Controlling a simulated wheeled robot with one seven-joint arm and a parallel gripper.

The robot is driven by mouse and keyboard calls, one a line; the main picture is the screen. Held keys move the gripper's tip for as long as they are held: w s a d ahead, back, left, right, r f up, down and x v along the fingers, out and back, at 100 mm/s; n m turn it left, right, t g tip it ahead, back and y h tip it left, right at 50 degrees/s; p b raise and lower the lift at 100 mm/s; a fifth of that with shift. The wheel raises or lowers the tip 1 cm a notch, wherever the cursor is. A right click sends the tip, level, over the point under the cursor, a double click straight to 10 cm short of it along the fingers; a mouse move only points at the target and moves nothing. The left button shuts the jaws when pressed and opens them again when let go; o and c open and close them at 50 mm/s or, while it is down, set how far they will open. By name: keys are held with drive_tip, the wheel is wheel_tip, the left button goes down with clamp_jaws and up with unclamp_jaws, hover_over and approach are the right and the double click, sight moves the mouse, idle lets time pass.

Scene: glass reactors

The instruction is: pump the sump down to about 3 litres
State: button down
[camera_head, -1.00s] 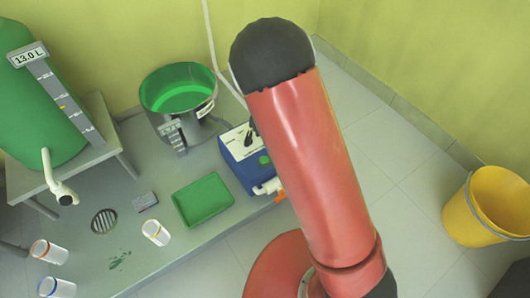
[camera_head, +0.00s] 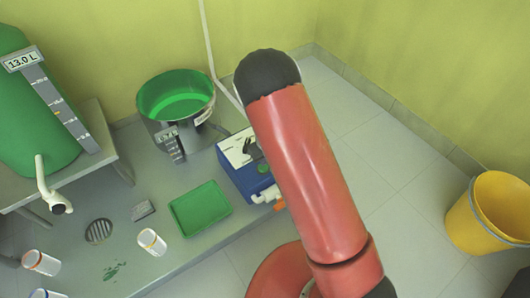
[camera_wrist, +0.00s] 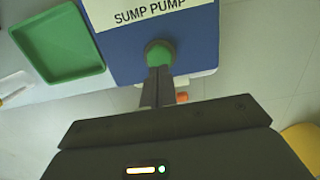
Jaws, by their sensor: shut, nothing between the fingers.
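The sump (camera_head: 154,112) is a round metal vessel holding green liquid, at the upper middle in the head view. Its small readout (camera_head: 168,134) is too small to read surely. The sump pump (camera_head: 243,172) is a blue box with a white top panel, right of the sump. In the wrist view the pump (camera_wrist: 207,50) shows a "SUMP PUMP" label and a round green button (camera_wrist: 159,50). My gripper (camera_wrist: 158,72) is shut and empty, its tips overlapping the button's lower edge. I cannot tell whether they touch. In the head view my gripper is not visible.
A green tank (camera_head: 35,125) with a 13.0 L label stands on a bench at left, with a white spout (camera_head: 48,190). A green tray (camera_head: 201,208), a drain (camera_head: 98,231) and several white jars lie in front.

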sight(263, 168)
drive_tip(key=shift+w+f, duration=0.15)
drive_tip(key=shift+f, duration=1.1)
